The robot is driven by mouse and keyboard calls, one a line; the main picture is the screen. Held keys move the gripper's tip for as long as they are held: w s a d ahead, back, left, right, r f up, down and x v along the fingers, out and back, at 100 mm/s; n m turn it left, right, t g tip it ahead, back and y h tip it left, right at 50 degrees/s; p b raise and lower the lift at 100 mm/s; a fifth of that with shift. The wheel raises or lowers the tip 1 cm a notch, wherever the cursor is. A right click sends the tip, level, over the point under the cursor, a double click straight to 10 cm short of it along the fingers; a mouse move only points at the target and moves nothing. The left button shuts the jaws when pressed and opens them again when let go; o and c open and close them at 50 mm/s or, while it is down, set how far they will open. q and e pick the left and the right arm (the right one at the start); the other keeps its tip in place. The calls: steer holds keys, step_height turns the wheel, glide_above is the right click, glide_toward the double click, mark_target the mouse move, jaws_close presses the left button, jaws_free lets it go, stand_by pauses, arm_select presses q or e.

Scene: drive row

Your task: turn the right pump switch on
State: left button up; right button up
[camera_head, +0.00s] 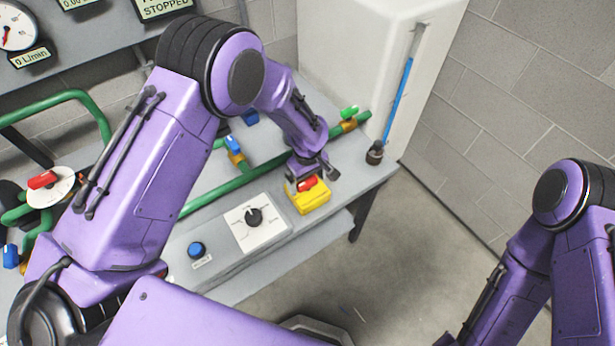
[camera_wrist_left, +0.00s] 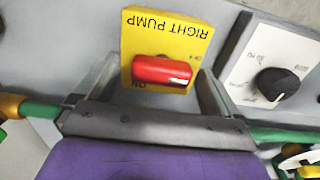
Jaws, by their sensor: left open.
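The right pump switch is a red handle (camera_head: 307,184) on a yellow plate (camera_head: 313,201) at the bench's front edge. In the left wrist view the plate (camera_wrist_left: 165,24) reads RIGHT PUMP upside down. The red handle (camera_wrist_left: 162,71) lies nearly level across it there, with small marks at lower left and right; the lower left one seems to read ON. My left gripper (camera_head: 313,176) is open just over the switch. In the wrist view its fingers (camera_wrist_left: 157,78) stand on either side of the handle, seemingly apart from it. My right gripper is out of view.
A black dial on a white plate (camera_head: 270,234) and a blue button (camera_head: 196,250) sit left of the switch. Green pipes (camera_head: 255,170) with blue and green valve handles run behind. A white cabinet (camera_head: 345,50) with a blue gauge stands at the back. Floor (camera_head: 420,240) is clear at right.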

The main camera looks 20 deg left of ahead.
arm_select(q)
steer(key=shift+s+r, duration=0.15)
steer(key=shift+s, duration=0.05)
steer(key=shift+w, duration=0.1)
steer(key=c, duration=1)
steer(key=shift+c, duration=0.2)
steer(key=shift+m, duration=0.4)
steer(key=m+p, duration=0.1)
steer(key=m, duration=0.1)
steer(key=shift+m, duration=0.4)
steer(key=m+p, duration=0.1)
steer(key=m, duration=0.3)
steer(key=shift+m, duration=0.4)
steer(key=m, duration=0.9)
steer(key=shift+w, duration=0.1)
steer(key=shift+m, duration=0.4)
